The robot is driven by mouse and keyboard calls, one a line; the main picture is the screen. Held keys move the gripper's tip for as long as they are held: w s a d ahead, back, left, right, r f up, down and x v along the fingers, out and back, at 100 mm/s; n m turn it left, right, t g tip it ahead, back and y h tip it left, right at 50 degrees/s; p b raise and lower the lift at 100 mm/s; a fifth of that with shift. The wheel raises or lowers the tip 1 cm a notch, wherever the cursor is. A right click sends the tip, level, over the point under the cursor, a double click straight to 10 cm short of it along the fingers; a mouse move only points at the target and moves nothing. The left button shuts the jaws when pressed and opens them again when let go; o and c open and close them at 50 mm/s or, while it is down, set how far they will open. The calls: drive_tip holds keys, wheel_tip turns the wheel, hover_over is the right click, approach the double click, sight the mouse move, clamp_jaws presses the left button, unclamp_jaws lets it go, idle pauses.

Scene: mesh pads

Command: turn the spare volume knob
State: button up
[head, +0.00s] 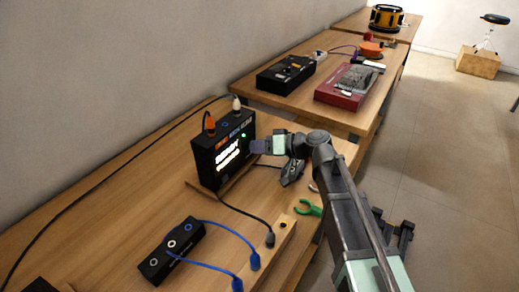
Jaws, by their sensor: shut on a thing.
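A black box (208,160) with a lit, glowing display and a small green light stands upright on the near wooden table. My gripper (256,147) reaches in from the right, its fingertips against the right part of the box's front face. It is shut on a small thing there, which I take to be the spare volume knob. The knob itself is hidden by the fingers, so its angle cannot be told.
Orange and white plugs with cables stand on top of the box. A small black unit (157,267) with blue cables, a wooden strip (279,248) and a green clip (307,208) lie nearer. A second table holds a black device (286,75) and a red one (346,86).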

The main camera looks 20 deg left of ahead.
drive_tip(key=shift+f+m+g+b, duration=0.15)
drive_tip(key=shift+m+g+b, duration=0.35)
drive_tip(key=shift+m, duration=0.4)
drive_tip(key=o, duration=0.9)
drive_tip(key=shift+y, duration=0.3)
drive_tip(key=shift+o, duration=0.2)
drive_tip(key=shift+d, duration=0.1)
drive_tip(key=p+v, duration=0.2)
drive_tip(key=v, duration=0.8)
drive_tip(key=shift+w+p, duration=0.1)
drive_tip(key=shift+p, duration=0.2)
drive_tip(key=shift+d, duration=0.35)
